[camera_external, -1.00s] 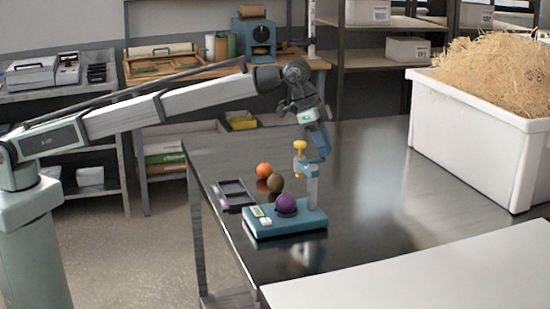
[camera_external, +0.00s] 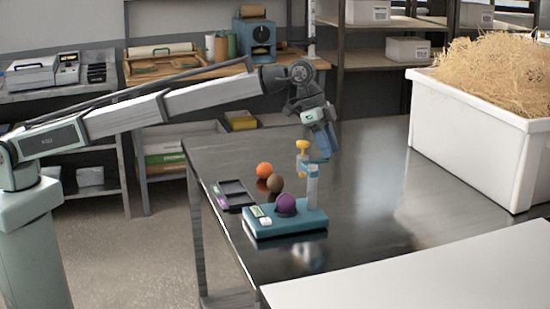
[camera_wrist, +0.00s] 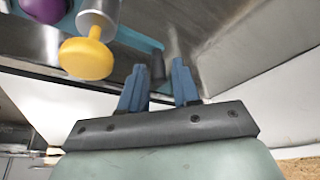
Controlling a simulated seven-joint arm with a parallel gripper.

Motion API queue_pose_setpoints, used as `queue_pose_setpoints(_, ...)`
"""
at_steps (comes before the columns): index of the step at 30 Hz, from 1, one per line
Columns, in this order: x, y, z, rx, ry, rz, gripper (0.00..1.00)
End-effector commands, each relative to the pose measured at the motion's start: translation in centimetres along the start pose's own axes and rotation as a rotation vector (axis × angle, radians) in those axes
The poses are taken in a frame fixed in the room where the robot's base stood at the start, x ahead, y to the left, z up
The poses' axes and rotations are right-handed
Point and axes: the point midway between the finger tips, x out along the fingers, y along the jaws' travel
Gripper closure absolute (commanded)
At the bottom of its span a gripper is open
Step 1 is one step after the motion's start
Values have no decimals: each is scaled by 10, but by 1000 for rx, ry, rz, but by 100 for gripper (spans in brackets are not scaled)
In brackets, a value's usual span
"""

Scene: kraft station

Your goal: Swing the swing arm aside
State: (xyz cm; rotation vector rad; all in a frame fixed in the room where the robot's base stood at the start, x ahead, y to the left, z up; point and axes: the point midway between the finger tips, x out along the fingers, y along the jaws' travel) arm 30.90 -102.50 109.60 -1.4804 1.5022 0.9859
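The teal device (camera_external: 288,222) stands on the dark metal table with a purple ball (camera_external: 286,204) on it. Its grey post (camera_external: 312,187) rises at the right end, and the swing arm (camera_external: 304,167) shows at the top with a yellow knob (camera_external: 303,146). My gripper (camera_external: 321,146) is just right of and behind the knob, pointing down. The yellow knob (camera_wrist: 86,58) is ahead and to the left of the fingers there. Contact with the swing arm cannot be told.
An orange ball (camera_external: 264,170), a brown ball (camera_external: 275,183) and a dark tray (camera_external: 234,194) lie left of the device. A white bin (camera_external: 470,140) of straw stands at the right. A pale surface (camera_external: 420,272) lies at the front. The table's middle right is clear.

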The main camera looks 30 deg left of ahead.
Motion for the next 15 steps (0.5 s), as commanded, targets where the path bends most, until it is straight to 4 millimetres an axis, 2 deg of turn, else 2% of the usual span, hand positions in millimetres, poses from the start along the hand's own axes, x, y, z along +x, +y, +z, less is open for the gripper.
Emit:
queue_pose_setpoints(3,0,0,1,0,-1,0,58)
queue_pose_setpoints(11,-1,0,1,-1,-1,1,58)
queue_pose_setpoints(15,-11,0,1,-1,-1,1,58)
